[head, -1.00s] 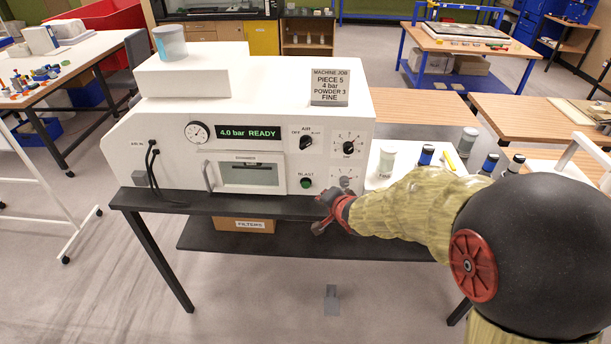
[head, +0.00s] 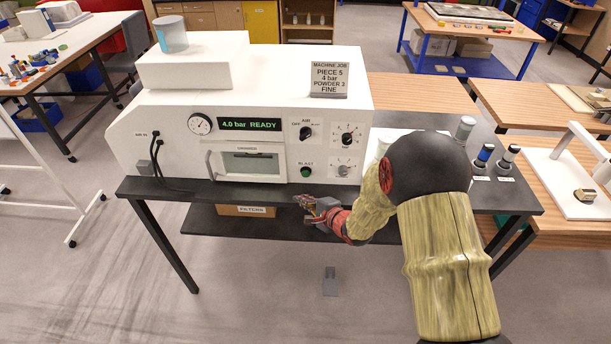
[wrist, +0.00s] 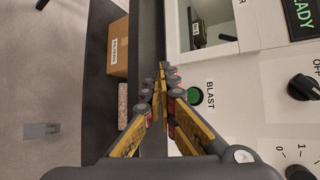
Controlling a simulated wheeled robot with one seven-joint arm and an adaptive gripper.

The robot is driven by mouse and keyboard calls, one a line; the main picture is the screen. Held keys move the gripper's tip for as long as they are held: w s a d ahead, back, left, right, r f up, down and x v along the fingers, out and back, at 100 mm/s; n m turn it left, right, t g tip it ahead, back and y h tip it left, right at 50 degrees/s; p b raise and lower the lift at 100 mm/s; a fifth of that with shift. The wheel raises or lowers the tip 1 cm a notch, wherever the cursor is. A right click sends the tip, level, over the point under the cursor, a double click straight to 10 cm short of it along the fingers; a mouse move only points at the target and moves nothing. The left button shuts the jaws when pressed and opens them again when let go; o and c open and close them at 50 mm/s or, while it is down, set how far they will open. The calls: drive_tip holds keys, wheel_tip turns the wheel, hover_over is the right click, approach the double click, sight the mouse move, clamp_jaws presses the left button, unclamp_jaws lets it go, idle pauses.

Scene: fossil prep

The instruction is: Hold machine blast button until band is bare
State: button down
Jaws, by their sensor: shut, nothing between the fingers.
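The white blasting machine (head: 160,110) stands on a dark bench. Its display (head: 250,125) reads "4.0 bar READY". The green BLAST button (head: 306,172) sits on the front panel below the AIR knob, and it also shows in the wrist view (wrist: 194,96), close beside the fingers. My gripper (head: 305,199) is shut and empty, in front of the panel and just below the button, apart from it. In the wrist view the fingertips (wrist: 163,70) meet near the bench edge. The chamber window (head: 250,163) is closed; no band can be made out inside.
A job card (head: 328,78) on the machine reads piece 5, 4 bar, powder 3, fine. Several knobs, including the AIR knob (head: 305,133), are right of the display. Powder jars (head: 483,158) stand on the bench at right. A FILTERS box (head: 246,210) is on the lower shelf.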

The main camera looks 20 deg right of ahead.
sight(306, 174)
drive_tip(key=w, duration=0.2)
drive_tip(key=w+d, duration=0.1)
drive_tip(key=w, duration=0.1)
drive_tip(key=w+d, duration=0.1)
drive_tip(key=w, duration=0.1)
drive_tip(key=shift+b, duration=0.4)
drive_tip(key=shift+w+d, duration=0.3)
drive_tip(key=shift+w, duration=0.6)
drive_tip(key=shift+w+p, duration=0.15)
drive_tip(key=shift+p, duration=0.3)
drive_tip(key=shift+w+d, duration=0.1)
drive_tip(key=shift+w, duration=0.15)
drive_tip(key=shift+w+d+p, duration=0.15)
drive_tip(key=shift+w+p, duration=0.3)
idle(3.1)
drive_tip(key=shift+s, duration=0.2)
idle(0.7)
drive_tip(key=shift+s+a+p, duration=0.25)
drive_tip(key=shift+s+p, duration=0.1)
drive_tip(key=shift+s, duration=0.35)
drive_tip(key=shift+s, duration=0.1)
